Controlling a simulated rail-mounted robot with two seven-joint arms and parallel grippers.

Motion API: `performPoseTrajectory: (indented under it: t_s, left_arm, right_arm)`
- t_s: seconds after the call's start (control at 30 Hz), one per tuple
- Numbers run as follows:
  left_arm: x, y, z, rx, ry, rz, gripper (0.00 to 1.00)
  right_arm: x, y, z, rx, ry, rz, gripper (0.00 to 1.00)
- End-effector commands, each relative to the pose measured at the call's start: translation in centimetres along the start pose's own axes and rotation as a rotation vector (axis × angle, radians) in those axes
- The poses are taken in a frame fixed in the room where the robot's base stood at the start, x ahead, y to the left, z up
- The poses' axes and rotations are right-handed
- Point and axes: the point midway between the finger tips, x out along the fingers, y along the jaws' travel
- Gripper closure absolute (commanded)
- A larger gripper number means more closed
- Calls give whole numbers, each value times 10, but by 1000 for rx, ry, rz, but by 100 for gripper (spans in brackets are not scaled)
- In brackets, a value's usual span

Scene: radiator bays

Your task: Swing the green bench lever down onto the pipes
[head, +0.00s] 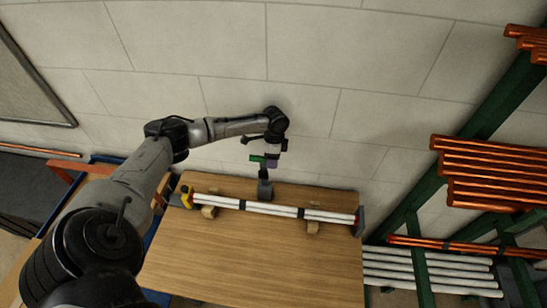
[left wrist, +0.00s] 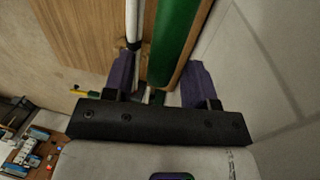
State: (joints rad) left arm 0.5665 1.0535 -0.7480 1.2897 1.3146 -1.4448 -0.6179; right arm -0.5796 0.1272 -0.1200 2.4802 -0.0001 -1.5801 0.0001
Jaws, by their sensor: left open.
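The green bench lever (head: 257,158) stands raised above a dark post (head: 264,189) at the back of the wooden bench. White pipes (head: 275,208) lie across the bench in front of that post, and the lever is clear of them. My left gripper (head: 271,161) is at the lever's upper end, partly hiding it. In the left wrist view my purple fingers (left wrist: 160,77) are open, with the thick green lever (left wrist: 175,40) between them, nearer the right finger. A gap shows on its left. A white pipe (left wrist: 133,25) shows beyond. My right gripper is out of view.
The wooden bench top (head: 250,262) is bare in front of the pipes. Small wooden blocks (head: 313,227) sit under the pipes, and a yellow tool (head: 186,197) is at their left end. A green rack with copper pipes (head: 490,170) stands at right. The block wall is close behind.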

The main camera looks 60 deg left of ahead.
Motion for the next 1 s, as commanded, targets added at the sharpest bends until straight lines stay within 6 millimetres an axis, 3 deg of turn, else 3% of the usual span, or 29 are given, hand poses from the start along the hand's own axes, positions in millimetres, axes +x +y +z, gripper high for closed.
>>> performPoseTrajectory:
  t_s: [0.17,0.7,1.0]
  left_arm:
    - [0,0,0,0,0,0,48]
    - [0,0,0,0,0,0,99]
    - [-1,1,-2,4,0,-5,100]
  right_arm:
    - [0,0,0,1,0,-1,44]
    - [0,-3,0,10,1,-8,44]
    - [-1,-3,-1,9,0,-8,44]
